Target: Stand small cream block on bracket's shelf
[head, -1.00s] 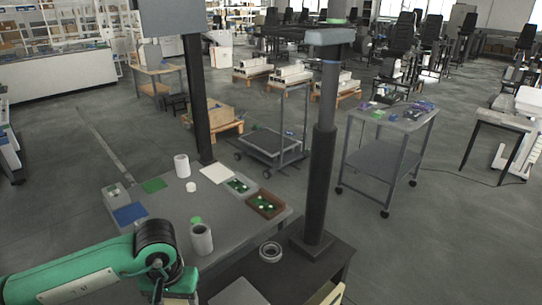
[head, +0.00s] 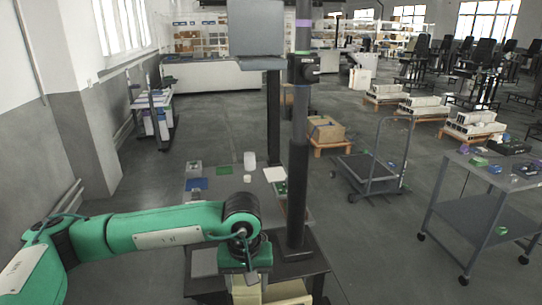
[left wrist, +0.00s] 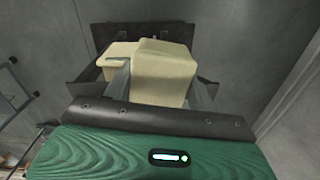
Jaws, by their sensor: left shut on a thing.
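My left gripper (head: 245,290) is low in the head view, at the end of the green arm. In the left wrist view it (left wrist: 162,88) is shut on a cream block (left wrist: 165,65), with a grey finger on either side. A second, lower cream shape (left wrist: 115,58) shows beside and behind it; I cannot tell whether it is a separate block. A dark plate (left wrist: 205,32) lies behind them. In the head view a black clamp-like fitting (head: 304,68) sits high on the dark column; I cannot tell whether it is the bracket. My right gripper is out of view.
The grey table (head: 225,192) with small trays stands behind the arm, near the dark column (head: 298,170). A flat grey panel (head: 256,28) hangs high to the left. A cart (head: 470,215) stands at right. The floor at left is open.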

